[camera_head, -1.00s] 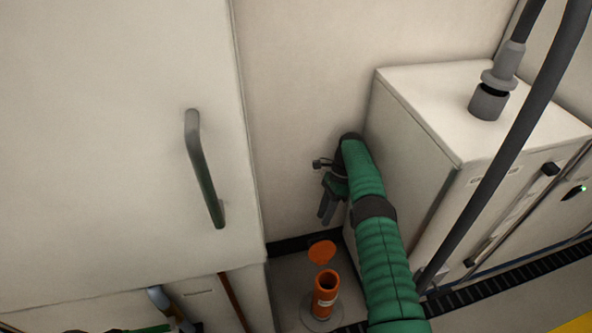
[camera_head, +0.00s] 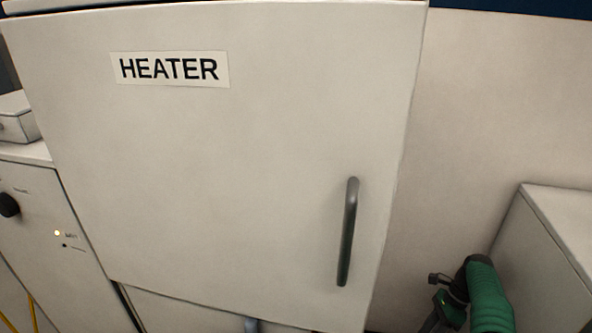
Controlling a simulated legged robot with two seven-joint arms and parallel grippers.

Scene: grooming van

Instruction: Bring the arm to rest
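My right arm, in a green ribbed sleeve (camera_head: 488,297), shows at the lower right of the head view. It bends at a dark joint, and part of my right gripper (camera_head: 436,318) hangs below it at the bottom edge. The gripper's tips are cut off or too small to read, so I cannot tell whether it is open or shut. I see nothing held in it. It is to the right of the heater cabinet, in front of the pale wall. My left arm and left gripper are out of view.
A large white cabinet door (camera_head: 230,170) labelled HEATER (camera_head: 169,69) fills the middle, with a dark upright handle (camera_head: 348,232). A white box (camera_head: 562,235) stands at the right, close to my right arm. A panel with a black knob (camera_head: 9,205) is at the left.

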